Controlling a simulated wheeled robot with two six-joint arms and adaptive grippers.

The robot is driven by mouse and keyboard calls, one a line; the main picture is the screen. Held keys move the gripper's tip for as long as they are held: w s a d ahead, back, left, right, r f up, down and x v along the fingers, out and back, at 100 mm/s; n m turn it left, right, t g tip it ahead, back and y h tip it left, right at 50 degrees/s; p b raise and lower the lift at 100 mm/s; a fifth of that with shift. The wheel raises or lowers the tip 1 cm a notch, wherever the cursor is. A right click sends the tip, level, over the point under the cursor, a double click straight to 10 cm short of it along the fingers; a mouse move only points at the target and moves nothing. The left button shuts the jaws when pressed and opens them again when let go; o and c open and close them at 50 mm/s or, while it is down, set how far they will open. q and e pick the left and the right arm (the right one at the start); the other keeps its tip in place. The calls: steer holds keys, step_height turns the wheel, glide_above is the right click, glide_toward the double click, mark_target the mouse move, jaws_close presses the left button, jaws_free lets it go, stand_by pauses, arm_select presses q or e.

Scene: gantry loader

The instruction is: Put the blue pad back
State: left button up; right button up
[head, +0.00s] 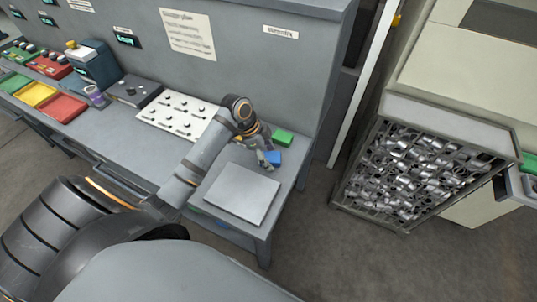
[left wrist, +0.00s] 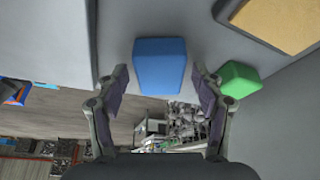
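The blue pad (head: 274,158) lies on the grey bench top near its right end. In the left wrist view the blue pad (left wrist: 160,65) sits ahead of and between my left fingertips. My left gripper (head: 266,160) is low over the bench at the blue pad. In the left wrist view the left gripper (left wrist: 160,78) has its fingers spread, with a gap on each side of the pad. A green pad (head: 283,137) lies just behind the blue one; it also shows in the left wrist view (left wrist: 240,79), right of the right finger. My right gripper is not in view.
A pale square plate (head: 242,193) lies on the bench in front of the pads. A white board with black pieces (head: 183,115) lies left of my wrist. The grey wall panel rises behind. A bin of metal parts (head: 412,170) stands on the floor to the right.

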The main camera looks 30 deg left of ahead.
arm_select(q)
steer(key=shift+r, duration=0.15)
steer(key=b+v, duration=0.1)
steer(key=v, duration=1.1)
steer(key=shift+r, duration=0.1)
